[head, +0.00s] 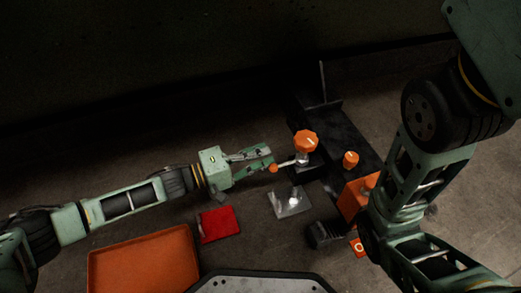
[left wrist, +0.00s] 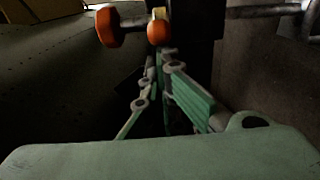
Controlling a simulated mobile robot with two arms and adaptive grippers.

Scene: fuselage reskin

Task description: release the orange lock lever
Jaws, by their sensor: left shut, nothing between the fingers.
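The lock lever shows as a short pale rod ending in an orange ball (head: 273,168), sticking out to the left below an orange lobed knob (head: 306,140) on a dark fixture (head: 345,140). My left gripper (head: 268,157) is shut and empty, with its fingertips right by the ball. In the left wrist view the orange ball (left wrist: 159,32) shows just beyond the fingertips (left wrist: 165,57), with the orange knob (left wrist: 107,26) to its left. I cannot tell whether the fingertips touch the ball. My right arm comes in from the right, but its gripper does not show.
A smaller orange knob (head: 351,159) and an orange block (head: 354,199) are on the right. A metal plate (head: 290,202) and a red square (head: 219,224) lie below my left gripper. An orange tray (head: 143,267) is at lower left. The floor above my left arm looks clear.

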